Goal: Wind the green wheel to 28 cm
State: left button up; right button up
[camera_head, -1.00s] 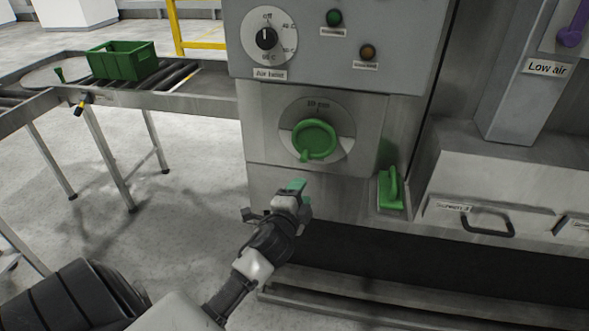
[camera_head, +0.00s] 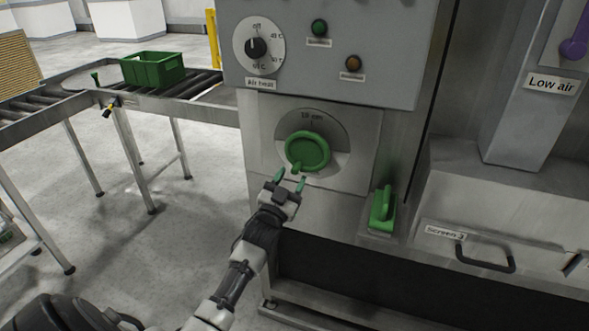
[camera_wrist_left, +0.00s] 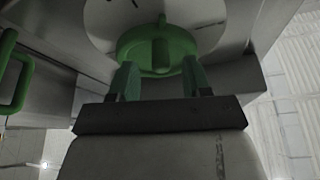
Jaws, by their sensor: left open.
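The green wheel (camera_head: 307,151) sits on a round grey dial plate on the front of the grey machine. A short handle knob sticks out at the wheel's lower left. My left gripper (camera_head: 291,181) is open just below the wheel, its green-tipped fingers pointing up at the knob. In the left wrist view the wheel (camera_wrist_left: 158,42) is straight ahead, with its knob between and beyond the open fingers (camera_wrist_left: 158,80). I cannot tell whether they touch it. My right gripper is not in view.
An "Air heat" selector (camera_head: 257,47) and two lamps are above the wheel. A green handle (camera_head: 382,208) sticks out to the lower right, beside a "Screen 3" drawer (camera_head: 470,245). A roller conveyor (camera_head: 190,84) with a green crate (camera_head: 152,69) is at left.

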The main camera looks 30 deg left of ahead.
aim_at(306, 154)
pick_arm(q)
jog(key=shift+x, duration=1.25)
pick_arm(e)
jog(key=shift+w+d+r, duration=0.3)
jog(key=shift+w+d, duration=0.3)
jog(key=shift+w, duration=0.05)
pick_arm(q)
jog(key=c, duration=0.6)
grip_shut()
jog(key=shift+a, duration=0.1)
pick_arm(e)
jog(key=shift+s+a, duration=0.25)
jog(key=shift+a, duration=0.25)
pick_arm(q)
jog(key=shift+m, duration=0.4)
